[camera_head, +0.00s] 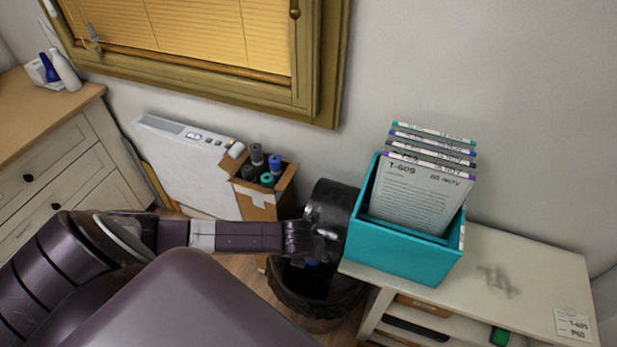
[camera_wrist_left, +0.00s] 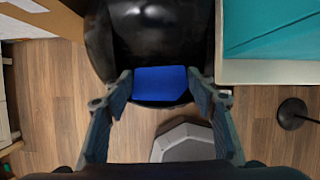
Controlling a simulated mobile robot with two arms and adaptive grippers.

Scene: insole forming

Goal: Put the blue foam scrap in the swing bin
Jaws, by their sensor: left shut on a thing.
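The blue foam scrap (camera_wrist_left: 162,84) is a flat blue piece held between the two fingers of my left gripper (camera_wrist_left: 160,88) in the left wrist view. In the head view only a small bit of blue (camera_head: 312,263) shows below my left gripper (camera_head: 322,250). The swing bin (camera_head: 315,297) is dark, with its open mouth under the gripper and a dark rounded lid (camera_head: 330,204) tipped up behind. In the left wrist view the bin's dark opening (camera_wrist_left: 160,40) lies right behind the scrap. My right gripper is not in view.
A white bench (camera_head: 490,275) with a teal box (camera_head: 405,255) of folders stands close to the bin's right. A cardboard box (camera_head: 258,208) of rolls and a white heater (camera_head: 190,170) stand at its left. A grey block (camera_wrist_left: 185,143) is on the wooden floor.

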